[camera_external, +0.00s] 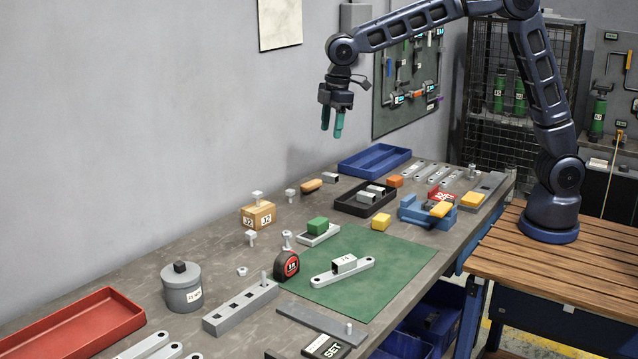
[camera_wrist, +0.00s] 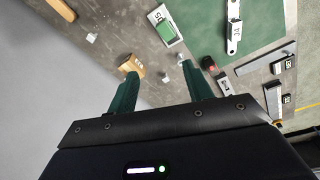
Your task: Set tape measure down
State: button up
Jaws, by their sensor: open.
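The tape measure (camera_external: 287,266) is black and red and stands on the workbench at the left edge of the green mat (camera_external: 372,262). In the wrist view the tape measure (camera_wrist: 208,63) shows small, just beyond the tip of the right finger. My gripper (camera_external: 333,133) is high above the bench, with its green fingers pointing down. It is open and empty, and the fingers stand apart in the wrist view (camera_wrist: 160,82). It is well clear of the tape measure.
A grey block with square holes (camera_external: 240,309) lies left of the tape measure. A grey canister (camera_external: 181,289), a red tray (camera_external: 75,330) and a cardboard box (camera_external: 258,216) stand on the bench. A bracket with a block (camera_external: 342,269) lies on the mat, whose right part is clear.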

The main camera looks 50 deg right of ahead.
jog(key=s+d+r+m+t, duration=0.1)
jog(key=s+d+r+m, duration=0.15)
jog(key=d, duration=0.65)
jog(key=s+d+r+m, duration=0.1)
jog(key=s+d+r, duration=0.25)
jog(key=d, duration=0.55)
jog(key=s+d+r+m+t, duration=0.1)
jog(key=s+d+r+m, duration=0.2)
jog(key=d, duration=0.5)
jog(key=s+d+f+m, duration=0.2)
jog(key=s+d+m, duration=0.1)
jog(key=s+d, duration=0.6)
jog(key=s+d+f+m+t, duration=0.1)
jog(key=s+d+f+m, duration=0.2)
jog(key=s+d, duration=0.6)
jog(key=s, duration=0.5)
jog(key=shift+f+h, duration=0.3)
